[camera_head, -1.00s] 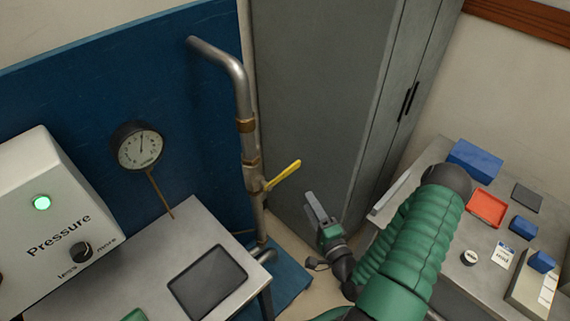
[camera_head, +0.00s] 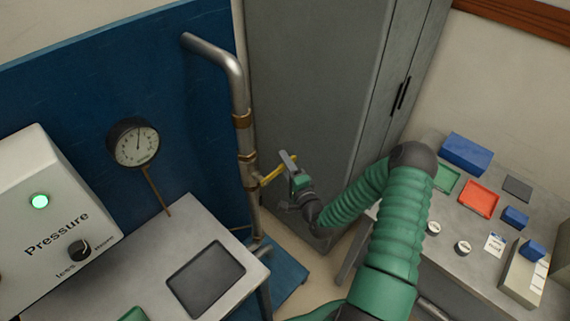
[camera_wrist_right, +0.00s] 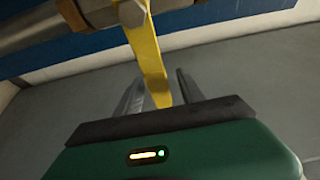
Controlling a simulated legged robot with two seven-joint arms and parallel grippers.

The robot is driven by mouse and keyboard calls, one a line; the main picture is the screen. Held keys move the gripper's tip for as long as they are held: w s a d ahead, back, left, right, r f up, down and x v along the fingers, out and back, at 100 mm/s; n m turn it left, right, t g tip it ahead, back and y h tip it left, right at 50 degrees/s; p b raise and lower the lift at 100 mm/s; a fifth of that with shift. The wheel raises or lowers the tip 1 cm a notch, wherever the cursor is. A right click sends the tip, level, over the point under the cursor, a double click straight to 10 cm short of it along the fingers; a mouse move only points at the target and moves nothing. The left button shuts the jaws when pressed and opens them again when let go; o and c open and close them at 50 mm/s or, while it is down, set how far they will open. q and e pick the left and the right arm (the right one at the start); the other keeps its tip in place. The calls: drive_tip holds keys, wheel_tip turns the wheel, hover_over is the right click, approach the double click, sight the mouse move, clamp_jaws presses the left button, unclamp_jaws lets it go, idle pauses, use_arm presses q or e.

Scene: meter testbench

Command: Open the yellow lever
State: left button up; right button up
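The yellow lever (camera_head: 272,174) sticks out to the right from the valve on the vertical metal pipe (camera_head: 242,90), sloping slightly upward. My right gripper (camera_head: 287,161) is at the lever's free end. In the right wrist view the lever (camera_wrist_right: 146,50) reaches down between the two fingers of the right gripper (camera_wrist_right: 158,88). The fingers stand apart, with a gap visible left of the lever; the right finger is close to it, and I cannot tell if it touches. The fingers partly hide the lever's tip in the head view.
A pressure gauge (camera_head: 134,143) is on the blue panel (camera_head: 60,95). The white Pressure box (camera_head: 50,190) and a table (camera_head: 150,270) stand at left. A grey cabinet (camera_head: 310,80) is behind the gripper. A table with trays and blue boxes (camera_head: 466,152) is at right.

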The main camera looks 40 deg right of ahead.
drive_tip(key=shift+s+d+f, duration=0.1)
drive_tip(key=shift+d+f, duration=0.15)
drive_tip(key=shift+d, duration=0.3)
drive_tip(key=c, duration=0.9)
drive_tip(key=shift+a, duration=0.15)
clamp_jaws()
drive_tip(key=shift+a+f, duration=0.1)
drive_tip(key=shift+f, duration=0.1)
